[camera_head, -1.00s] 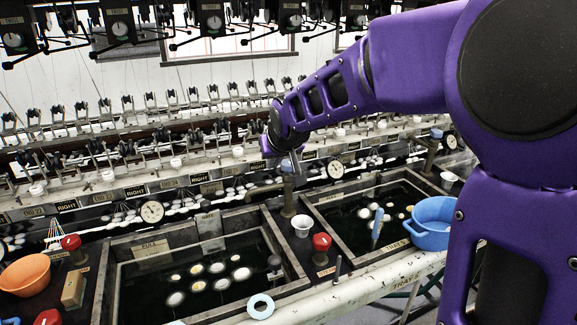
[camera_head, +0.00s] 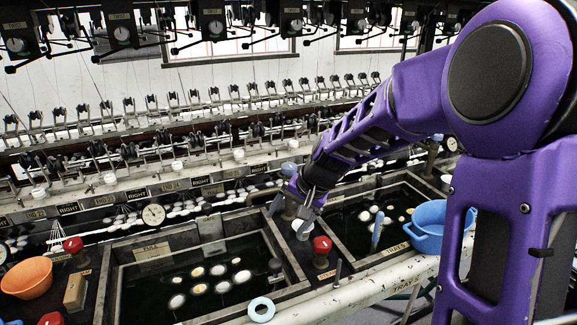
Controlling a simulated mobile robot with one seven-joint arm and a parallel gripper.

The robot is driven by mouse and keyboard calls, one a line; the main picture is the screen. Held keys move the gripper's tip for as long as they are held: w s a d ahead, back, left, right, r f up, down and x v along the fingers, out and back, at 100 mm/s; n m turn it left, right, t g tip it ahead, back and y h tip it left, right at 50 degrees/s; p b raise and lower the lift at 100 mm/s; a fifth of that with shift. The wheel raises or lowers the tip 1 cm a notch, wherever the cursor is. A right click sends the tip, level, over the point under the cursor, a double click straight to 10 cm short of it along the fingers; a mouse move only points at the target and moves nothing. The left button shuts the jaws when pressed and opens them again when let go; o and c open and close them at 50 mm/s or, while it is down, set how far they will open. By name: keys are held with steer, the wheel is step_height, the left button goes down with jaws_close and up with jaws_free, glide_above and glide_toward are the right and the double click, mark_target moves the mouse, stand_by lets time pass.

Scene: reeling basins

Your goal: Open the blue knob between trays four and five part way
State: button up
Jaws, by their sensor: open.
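The blue knob (camera_head: 289,168) tops the tap between the two water trays. It shows only in part behind my gripper (camera_head: 292,208). My gripper hangs in front of this tap with its fingers apart and pointing down, and nothing shows between them. I cannot tell whether a finger touches the knob or tap. The left tray (camera_head: 140,252) and right tray (camera_head: 352,258) are dark basins with pale cocoons floating in them. A white cup (camera_head: 302,229) stands just below the fingers, partly covered by them.
A red knob (camera_head: 322,244) stands close in front of the white cup. A blue bowl (camera_head: 430,224) sits at the right tray's front corner, with a blue-handled tool (camera_head: 377,230) beside it. An orange bowl (camera_head: 27,278) is at left.

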steer(key=s+a+f+m+g+y, duration=0.1)
steer(key=s+f+m+g+y, duration=0.15)
steer(key=m+y, duration=0.2)
steer(key=m+t+y+p, duration=0.2)
steer(key=m+t, duration=1.2)
steer(key=m, duration=0.6)
glide_toward(294, 170)
steer(key=x, duration=1.2)
steer(key=shift+w+a+f, duration=0.1)
steer(key=shift+w+a, duration=0.05)
steer(key=shift+w, duration=0.1)
jaws_close()
